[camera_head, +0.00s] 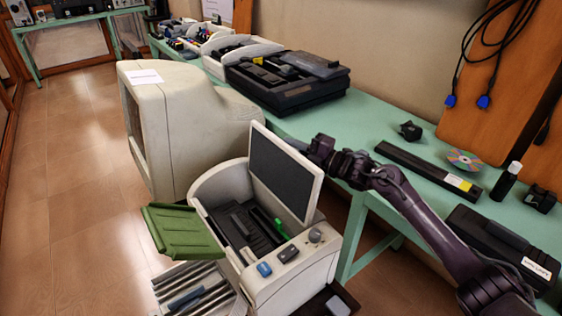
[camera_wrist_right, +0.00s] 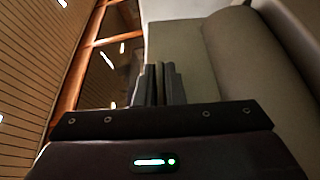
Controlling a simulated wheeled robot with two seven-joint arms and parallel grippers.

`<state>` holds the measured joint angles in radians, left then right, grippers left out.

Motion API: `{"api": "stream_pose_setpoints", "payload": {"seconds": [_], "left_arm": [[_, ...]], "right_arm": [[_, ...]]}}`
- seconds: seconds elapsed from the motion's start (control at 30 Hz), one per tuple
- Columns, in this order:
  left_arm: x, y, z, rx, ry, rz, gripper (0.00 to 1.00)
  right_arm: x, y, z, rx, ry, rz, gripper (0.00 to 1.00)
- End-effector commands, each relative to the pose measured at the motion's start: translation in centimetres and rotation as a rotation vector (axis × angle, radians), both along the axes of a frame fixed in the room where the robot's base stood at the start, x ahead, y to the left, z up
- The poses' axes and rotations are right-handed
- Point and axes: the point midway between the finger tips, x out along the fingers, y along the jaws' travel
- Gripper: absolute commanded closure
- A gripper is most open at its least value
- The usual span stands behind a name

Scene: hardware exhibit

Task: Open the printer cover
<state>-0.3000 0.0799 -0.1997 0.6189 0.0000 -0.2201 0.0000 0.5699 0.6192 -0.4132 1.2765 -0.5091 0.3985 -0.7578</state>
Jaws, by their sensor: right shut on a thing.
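The beige printer (camera_head: 290,255) stands on the floor side of the green table. Its cover (camera_head: 283,172), a dark panel in a cream frame, is raised and tilted up, with the dark inside and a green lever (camera_head: 281,228) exposed. My right gripper (camera_head: 314,150) is at the upper right edge of the cover, shut on it; its fingertips are partly hidden there. In the right wrist view its fingers (camera_wrist_right: 158,84) are close together against a pale surface. My left gripper is not in view.
A bulky beige monitor (camera_head: 185,125) stands just behind the printer. A green tray (camera_head: 180,230) juts out at its left. The green table (camera_head: 385,125) carries a black machine (camera_head: 290,85), a long black bar (camera_head: 425,163) and a disc (camera_head: 464,160). Tiled floor is free at left.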

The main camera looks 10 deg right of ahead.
Motion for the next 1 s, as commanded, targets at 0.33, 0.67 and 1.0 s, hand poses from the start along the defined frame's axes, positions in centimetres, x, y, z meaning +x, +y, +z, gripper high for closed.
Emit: {"api": "stream_pose_setpoints", "payload": {"seconds": [0.33,0.67,1.0], "left_arm": [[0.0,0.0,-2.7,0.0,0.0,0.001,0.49],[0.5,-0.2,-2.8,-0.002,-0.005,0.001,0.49],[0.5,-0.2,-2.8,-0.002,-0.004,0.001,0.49]], "right_arm": [[0.9,-2.1,-1.3,0.134,0.057,-0.004,1.0],[1.0,-2.4,-1.3,0.16,0.07,-0.003,1.0],[1.0,-2.4,-1.3,0.159,0.069,-0.003,0.78]]}}
